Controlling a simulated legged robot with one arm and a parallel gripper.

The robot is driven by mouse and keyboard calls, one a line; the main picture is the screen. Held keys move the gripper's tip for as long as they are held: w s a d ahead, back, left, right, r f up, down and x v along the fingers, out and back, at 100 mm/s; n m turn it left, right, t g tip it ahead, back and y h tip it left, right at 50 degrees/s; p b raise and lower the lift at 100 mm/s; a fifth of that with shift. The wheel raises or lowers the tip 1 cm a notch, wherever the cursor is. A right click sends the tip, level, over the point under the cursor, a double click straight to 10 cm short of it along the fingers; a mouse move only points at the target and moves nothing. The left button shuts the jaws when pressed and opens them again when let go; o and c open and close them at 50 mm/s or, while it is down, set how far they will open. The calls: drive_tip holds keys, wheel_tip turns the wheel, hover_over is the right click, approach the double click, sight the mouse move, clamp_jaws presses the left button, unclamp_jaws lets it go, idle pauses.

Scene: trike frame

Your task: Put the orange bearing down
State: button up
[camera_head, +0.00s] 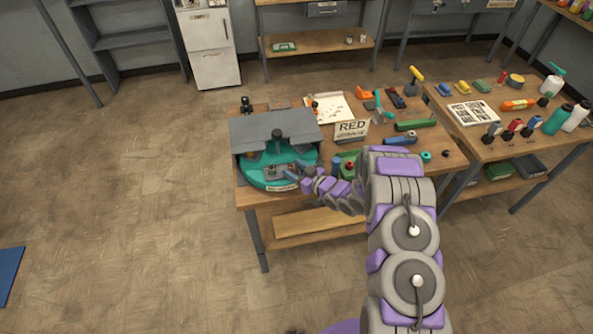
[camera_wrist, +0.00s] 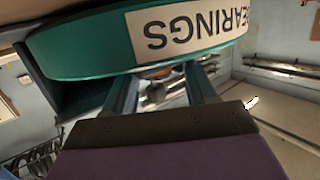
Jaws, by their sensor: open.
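My gripper (camera_wrist: 161,75) is open, its two teal fingers apart beneath the rim of a teal round tray (camera_wrist: 85,47) labelled BEARINGS, which appears upside down in the wrist view. A small orange patch (camera_wrist: 160,72) shows between the fingertips; it may be the orange bearing, but it is mostly hidden and I cannot tell whether it touches a finger. In the head view my gripper (camera_head: 306,169) is at the right front edge of the teal tray (camera_head: 252,176). No orange bearing can be made out on the tray in the head view.
A grey cover (camera_head: 272,130) stands over the tray's back half.

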drive_tip(key=shift+f, duration=0.1)
drive_tip(key=p+v, duration=0.1)
drive_tip(key=v, duration=1.6)
drive_tip(key=shift+s+d+p, duration=0.25)
drive_tip(key=shift+p, duration=0.15)
drive_tip(key=shift+f, duration=0.15)
